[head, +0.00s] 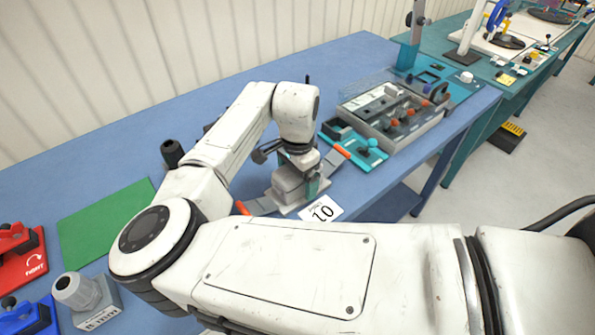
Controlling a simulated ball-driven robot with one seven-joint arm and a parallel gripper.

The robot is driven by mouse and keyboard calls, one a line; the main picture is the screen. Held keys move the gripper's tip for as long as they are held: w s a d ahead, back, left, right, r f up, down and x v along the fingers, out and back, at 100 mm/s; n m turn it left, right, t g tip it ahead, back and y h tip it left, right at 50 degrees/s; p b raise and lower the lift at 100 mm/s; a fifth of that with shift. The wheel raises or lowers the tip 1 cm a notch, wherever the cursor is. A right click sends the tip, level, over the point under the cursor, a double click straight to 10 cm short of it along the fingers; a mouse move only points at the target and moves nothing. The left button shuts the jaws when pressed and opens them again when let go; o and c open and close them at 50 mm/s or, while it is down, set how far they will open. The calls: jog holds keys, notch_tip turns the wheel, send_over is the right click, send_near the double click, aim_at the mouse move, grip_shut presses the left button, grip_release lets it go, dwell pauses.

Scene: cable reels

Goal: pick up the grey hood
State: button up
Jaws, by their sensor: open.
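A light grey block (287,186), which looks like the grey hood, sits on a flat plate between two grey levers with orange ends. My gripper (303,178) is right above it, pointing down, its jaws open. One finger shows at the block's right side; the other is hard to make out. Whether the fingers touch the block cannot be told. My wrist hides its top. Another grey housing (88,298) with a round ribbed cap and a label stands at the lower left, away from my gripper.
A white card marked 10 (321,209) lies in front of the plate. A teal fixture (358,150) and a grey box with orange knobs (398,122) stand to the right. A green mat (100,222) and a red fixture (24,258) are left. My arm covers the blue table's front.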

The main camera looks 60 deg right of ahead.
jog(key=c, duration=1.2)
jog(key=shift+r, duration=0.2)
